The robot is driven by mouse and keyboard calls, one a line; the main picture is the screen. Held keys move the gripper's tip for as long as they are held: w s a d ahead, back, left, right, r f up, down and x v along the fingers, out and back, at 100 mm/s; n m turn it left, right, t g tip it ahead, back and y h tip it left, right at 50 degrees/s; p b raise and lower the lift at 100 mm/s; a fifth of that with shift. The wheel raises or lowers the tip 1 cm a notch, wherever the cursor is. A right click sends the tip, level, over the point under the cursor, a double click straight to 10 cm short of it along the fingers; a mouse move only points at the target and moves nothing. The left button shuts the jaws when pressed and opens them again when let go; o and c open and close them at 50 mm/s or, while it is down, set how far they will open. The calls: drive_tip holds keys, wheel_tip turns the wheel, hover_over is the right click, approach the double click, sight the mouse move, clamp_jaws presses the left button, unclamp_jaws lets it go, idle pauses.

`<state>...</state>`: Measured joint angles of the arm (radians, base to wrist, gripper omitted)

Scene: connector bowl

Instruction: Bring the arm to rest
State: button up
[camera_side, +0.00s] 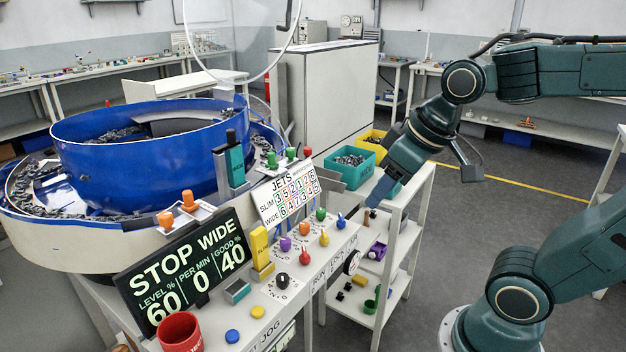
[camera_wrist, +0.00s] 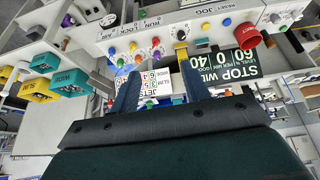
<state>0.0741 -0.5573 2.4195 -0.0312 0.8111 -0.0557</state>
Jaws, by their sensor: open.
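My gripper (camera_side: 374,196) hangs at the end of my teal arm in the side view, above the right end of the control panel (camera_side: 330,262) and in front of the teal parts bin. In the wrist view my gripper (camera_wrist: 160,82) shows two dark blue fingers spread apart with nothing between them. The fingers point toward the panel and the JETS card (camera_wrist: 150,82), which appear upside down there. In the side view the fingertips are small and partly merge with the bin and shelf behind.
A blue bowl feeder (camera_side: 140,165) stands at left. A display (camera_side: 185,270) reads STOP WIDE, 60, 0, 40. A red mug (camera_side: 180,332) sits at the front. Teal (camera_side: 335,172) and yellow (camera_side: 371,140) bins stand behind. A shelf cart (camera_side: 405,225) is close; open floor (camera_side: 500,200) lies right.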

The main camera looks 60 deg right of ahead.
drive_tip(key=s, duration=0.2)
drive_tip(key=s+a, duration=0.1)
drive_tip(key=s, duration=0.2)
drive_tip(key=shift+f, duration=0.1)
